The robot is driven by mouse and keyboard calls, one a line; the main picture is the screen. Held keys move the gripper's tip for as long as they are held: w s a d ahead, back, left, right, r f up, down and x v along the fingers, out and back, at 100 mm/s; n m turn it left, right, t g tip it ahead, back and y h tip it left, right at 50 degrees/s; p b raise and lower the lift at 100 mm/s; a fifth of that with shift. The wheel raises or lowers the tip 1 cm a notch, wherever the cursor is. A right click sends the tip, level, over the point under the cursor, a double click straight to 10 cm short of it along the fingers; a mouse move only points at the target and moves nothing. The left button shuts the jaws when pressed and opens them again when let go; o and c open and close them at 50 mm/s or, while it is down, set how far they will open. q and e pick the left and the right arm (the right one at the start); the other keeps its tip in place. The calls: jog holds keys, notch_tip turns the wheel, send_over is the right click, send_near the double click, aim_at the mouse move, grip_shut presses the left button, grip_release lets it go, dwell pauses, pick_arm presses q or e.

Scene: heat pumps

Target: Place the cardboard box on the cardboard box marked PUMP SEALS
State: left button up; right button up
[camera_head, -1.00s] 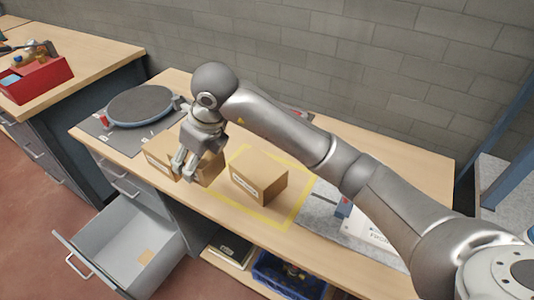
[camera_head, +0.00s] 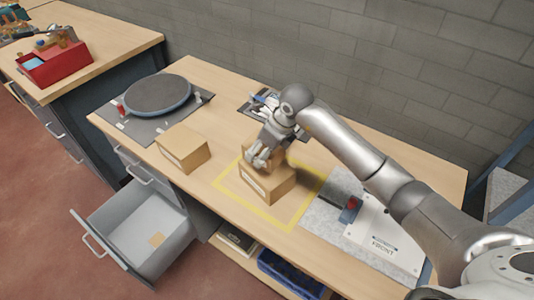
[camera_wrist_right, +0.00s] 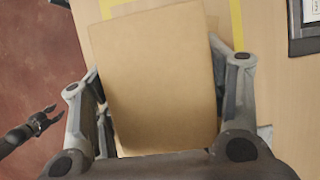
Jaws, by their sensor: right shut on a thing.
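A cardboard box (camera_head: 268,187) with a white label stands inside the yellow outline on the workbench; its lettering is too small to read. My right gripper (camera_head: 262,160) is above it, shut on a second cardboard box (camera_head: 279,153), mostly hidden behind the fingers in the head view. In the right wrist view the held box (camera_wrist_right: 163,75) fills the space between both fingers. I cannot tell whether it touches the box below. My left gripper (camera_wrist_right: 54,114) seems to show at the left of the wrist view, fingers apart and empty.
Another cardboard box (camera_head: 182,148) stands left on the bench, beside a round dark turntable (camera_head: 157,95). A black tray (camera_head: 262,103) lies behind my gripper. A grey mat with a white panel (camera_head: 378,238) is at right. A drawer (camera_head: 139,231) stands open below.

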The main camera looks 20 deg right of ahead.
jog(key=shift+d+f, duration=0.1)
jog(key=shift+f, duration=0.05)
jog(key=f+p, duration=0.2)
jog(key=f, duration=0.1)
jog(key=shift+w+d, duration=0.15)
jog(key=shift+d, duration=0.25)
jog(key=shift+f, duration=0.65)
jog(key=o, duration=1.1)
pick_arm(q)
jog(key=shift+w+d+r, duration=0.1)
jog(key=shift+w+r, duration=0.15)
jog(key=shift+r, duration=0.7)
jog(key=shift+r, duration=0.15)
